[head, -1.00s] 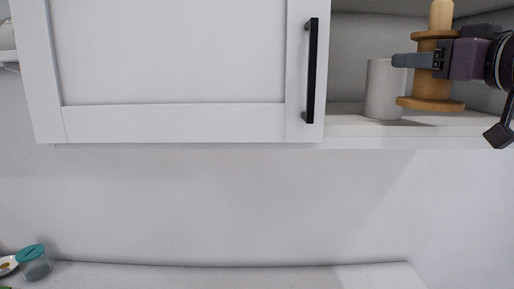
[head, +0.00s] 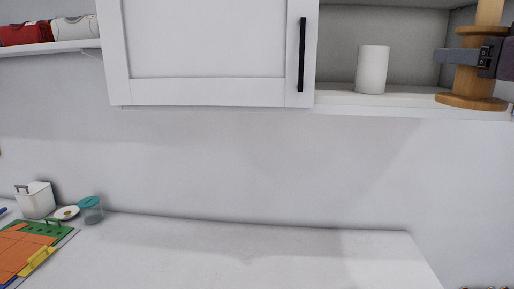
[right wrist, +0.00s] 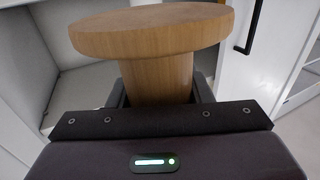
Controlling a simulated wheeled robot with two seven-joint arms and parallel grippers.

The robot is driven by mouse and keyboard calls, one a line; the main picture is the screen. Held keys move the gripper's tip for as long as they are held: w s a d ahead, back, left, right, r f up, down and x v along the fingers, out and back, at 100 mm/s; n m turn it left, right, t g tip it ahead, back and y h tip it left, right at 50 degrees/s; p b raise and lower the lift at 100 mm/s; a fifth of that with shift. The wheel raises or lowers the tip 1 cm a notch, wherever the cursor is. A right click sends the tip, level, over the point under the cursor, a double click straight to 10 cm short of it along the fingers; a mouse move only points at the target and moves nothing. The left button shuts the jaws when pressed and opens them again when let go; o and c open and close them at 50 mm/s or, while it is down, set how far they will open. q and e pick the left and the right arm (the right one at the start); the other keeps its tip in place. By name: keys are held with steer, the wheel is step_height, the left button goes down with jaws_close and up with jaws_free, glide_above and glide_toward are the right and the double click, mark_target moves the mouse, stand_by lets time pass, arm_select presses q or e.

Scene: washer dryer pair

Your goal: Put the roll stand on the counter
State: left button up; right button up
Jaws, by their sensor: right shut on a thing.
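The roll stand (head: 468,85) is a wooden spool-like piece with a wide round base and an upright post. It is at the upper right of the head view, in front of the open part of the wall cabinet. My right gripper (head: 462,57) is shut on its middle. In the right wrist view the roll stand (right wrist: 155,35) stands between the fingers, its round disc close to the camera. The white counter (head: 240,250) is below, with a wide bare top. My left gripper is not in view.
A white cylinder (head: 372,70) stands on the cabinet shelf. The cabinet door (head: 205,45) has a black handle (head: 302,55). At the counter's left are a teal-lidded jar (head: 90,210), a white canister (head: 35,200) and coloured boards (head: 30,250). The counter's middle is clear.

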steer(key=w+a+f+n+g+y, duration=0.1)
steer(key=w+a+f+y, duration=0.1)
steer(key=f, duration=0.9)
steer(key=w+a+f+n+g+y, duration=0.1)
steer(key=w+a+f+y, duration=0.15)
steer(key=f, duration=0.75)
steer(key=w+a+f+n+g+y, duration=0.1)
steer(key=w+a+f+n, duration=0.1)
steer(key=f, duration=0.9)
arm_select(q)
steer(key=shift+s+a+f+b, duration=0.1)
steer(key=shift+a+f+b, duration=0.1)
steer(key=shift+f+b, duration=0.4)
arm_select(e)
steer(key=s+a+f+m+t+h, duration=0.1)
steer(key=s+a+f+m+h, duration=0.1)
steer(key=s+f+h, duration=0.3)
steer(key=s+a+f+m+t+h, duration=0.2)
steer(key=s+f+m+h, duration=0.3)
steer(key=s+f, duration=0.6)
step_height(320, 180, down, 5)
steer(key=shift+a+r+t, duration=0.1)
steer(key=shift+a+t, duration=0.2)
steer(key=shift+a, duration=0.2)
steer(key=shift+a+h, duration=0.1)
steer(key=shift+h, duration=0.15)
